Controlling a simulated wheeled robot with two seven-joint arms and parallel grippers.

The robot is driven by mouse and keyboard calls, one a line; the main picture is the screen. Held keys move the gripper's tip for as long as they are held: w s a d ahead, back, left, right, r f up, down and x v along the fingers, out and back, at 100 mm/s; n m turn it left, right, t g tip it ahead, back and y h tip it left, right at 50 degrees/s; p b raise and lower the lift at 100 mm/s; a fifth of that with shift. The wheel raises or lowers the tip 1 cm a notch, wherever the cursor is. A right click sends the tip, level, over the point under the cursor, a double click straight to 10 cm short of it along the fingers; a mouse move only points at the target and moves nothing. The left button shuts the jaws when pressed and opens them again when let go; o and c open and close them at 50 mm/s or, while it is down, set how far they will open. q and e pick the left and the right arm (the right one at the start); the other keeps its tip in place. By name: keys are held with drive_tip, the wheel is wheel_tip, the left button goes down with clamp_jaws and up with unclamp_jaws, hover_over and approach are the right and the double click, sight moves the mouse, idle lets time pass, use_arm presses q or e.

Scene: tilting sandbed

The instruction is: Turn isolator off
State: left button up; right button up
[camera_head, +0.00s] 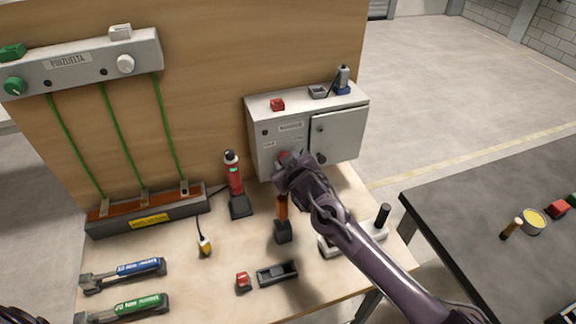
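A grey metal cabinet (290,111) stands at the back right of the wooden bench, against the board. A red knob (284,155), apparently the isolator, shows on the lower left of its front, partly hidden by my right gripper (289,164). The gripper's tip is at the knob; whether it touches or grips it I cannot tell. The knob's exact position is hidden. The finger gap is not visible. My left gripper is not in view; only a bit of dark arm shows at the bottom left corner.
A switch panel (80,62) hangs at left. A dark table (480,215) is at right.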

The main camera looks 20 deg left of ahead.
drive_tip(key=o, duration=1)
drive_tip(key=shift+b+v, duration=0.9)
drive_tip(key=shift+v, duration=3)
